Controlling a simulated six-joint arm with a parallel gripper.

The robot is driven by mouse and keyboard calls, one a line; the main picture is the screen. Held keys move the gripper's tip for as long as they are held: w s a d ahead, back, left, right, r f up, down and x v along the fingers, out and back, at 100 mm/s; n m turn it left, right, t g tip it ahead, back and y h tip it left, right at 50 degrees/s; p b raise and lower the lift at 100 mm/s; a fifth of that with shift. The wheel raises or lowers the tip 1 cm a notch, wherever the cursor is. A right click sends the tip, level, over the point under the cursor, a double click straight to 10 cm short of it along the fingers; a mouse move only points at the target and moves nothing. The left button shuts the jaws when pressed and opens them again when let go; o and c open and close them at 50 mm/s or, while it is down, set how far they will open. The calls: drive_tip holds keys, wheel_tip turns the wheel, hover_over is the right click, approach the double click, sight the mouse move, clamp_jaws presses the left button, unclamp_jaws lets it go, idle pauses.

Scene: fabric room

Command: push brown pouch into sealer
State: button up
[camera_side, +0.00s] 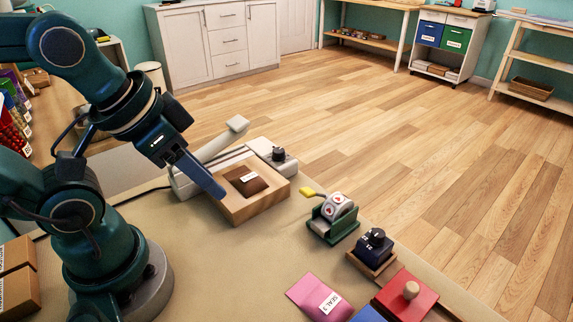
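The brown pouch (246,181) lies flat on a light wooden block (258,204) and has a small white label. The sealer (187,187) is a pale grey-white machine behind the block, with its lever arm (213,144) raised and a dark knob (279,154) at its right end. The pouch's far edge is close to the sealer's front; I cannot tell whether it is inside the slot. My gripper (220,193) points down and right, with its blue fingertips just left of the pouch. Whether they touch it, and whether they are open, is unclear.
A green holder with a stamp roll (338,207), a dark blue dial device (374,244), a pink pouch (319,298) and a red block with a wooden knob (407,295) stand along the table's right side. The beige table (215,265) is clear in front of the block.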

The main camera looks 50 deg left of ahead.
drive_tip(key=shift+s+a+r+m, duration=0.15)
drive_tip(key=shift+a+r+m, duration=0.2)
drive_tip(key=shift+r+m, duration=0.2)
clamp_jaws()
drive_tip(key=w+a+r+m+g+y, duration=0.1)
drive_tip(key=w+r+m+g+y, duration=0.4)
drive_tip(key=w+m, duration=0.45)
drive_tip(key=w+d+f+m+y, duration=0.3)
drive_tip(key=d+f+m, duration=0.1)
drive_tip(key=d+m, duration=0.1)
drive_tip(key=m+y, duration=0.1)
drive_tip(key=m, duration=0.1)
approach(257, 190)
wheel_tip(257, 190, down, 4)
drive_tip(key=shift+w+a, duration=0.1)
drive_tip(key=a, duration=0.3)
drive_tip(key=shift+a+f, duration=0.1)
drive_tip(key=shift+f, duration=0.1)
drive_tip(key=shift+a, duration=0.55)
